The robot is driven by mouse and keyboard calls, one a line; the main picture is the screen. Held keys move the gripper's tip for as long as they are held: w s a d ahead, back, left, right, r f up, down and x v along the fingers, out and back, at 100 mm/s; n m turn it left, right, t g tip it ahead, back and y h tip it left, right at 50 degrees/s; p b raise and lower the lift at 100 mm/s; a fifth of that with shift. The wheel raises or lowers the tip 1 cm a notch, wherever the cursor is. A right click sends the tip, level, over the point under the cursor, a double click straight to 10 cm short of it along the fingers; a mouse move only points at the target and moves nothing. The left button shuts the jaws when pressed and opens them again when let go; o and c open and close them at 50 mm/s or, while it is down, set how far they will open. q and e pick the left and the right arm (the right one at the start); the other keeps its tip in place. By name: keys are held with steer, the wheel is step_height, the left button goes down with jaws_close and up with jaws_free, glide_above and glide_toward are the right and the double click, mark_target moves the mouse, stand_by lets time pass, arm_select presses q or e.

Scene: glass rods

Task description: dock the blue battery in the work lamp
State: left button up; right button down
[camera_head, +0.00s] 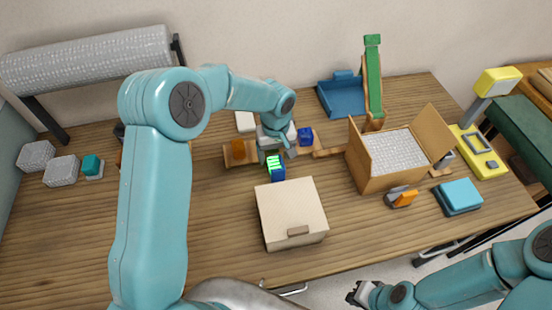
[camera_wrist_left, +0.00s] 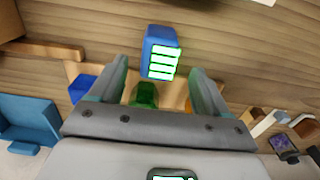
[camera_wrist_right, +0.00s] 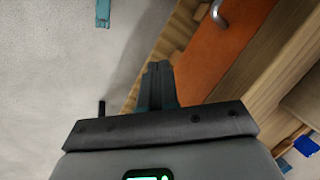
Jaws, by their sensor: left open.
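The blue battery (camera_head: 276,173) has bright green bars and stands on the table just behind the cream drawer box. It also shows in the left wrist view (camera_wrist_left: 160,50), just beyond my fingertips. My left gripper (camera_head: 272,153) is open over the table beside the battery, with its fingers apart and not closed on it. The yellow work lamp (camera_head: 470,137), with a raised head and a framed recess in its base, stands at the right end of the table. My right gripper (camera_head: 357,292) is off the front edge of the table. In the right wrist view its fingers (camera_wrist_right: 161,80) are together and empty.
The cream drawer box (camera_head: 290,208) is close in front of the battery. An open cardboard box (camera_head: 372,178) with bubble wrap stands between battery and lamp. A teal block (camera_head: 458,196) lies before the lamp. Blue (camera_head: 305,135) and orange (camera_head: 238,149) blocks sit near my left gripper.

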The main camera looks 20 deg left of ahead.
arm_select(q)
steer(key=r+p, duration=0.1)
steer(key=r, duration=0.3)
steer(key=shift+w+r+p, duration=0.2)
steer(key=shift+r+p, duration=0.05)
steer(key=shift+p, duration=0.1)
step_height(320, 180, up, 6)
glide_above(276, 161)
step_height(276, 161, down, 6)
steer(key=shift+d+r, duration=0.1)
steer(key=shift+d, duration=0.05)
step_height(276, 161, down, 5)
steer(key=b, duration=0.3)
steer(key=shift+s+f, duration=0.1)
steer(key=shift+f, duration=0.1)
steer(key=shift+f+b, duration=0.3)
steer(key=shift+f, duration=0.2)
step_height(276, 161, down, 4)
steer(key=shift+r+b, duration=0.1)
steer(key=shift+b, duration=0.7)
steer(key=shift+f, duration=0.35)
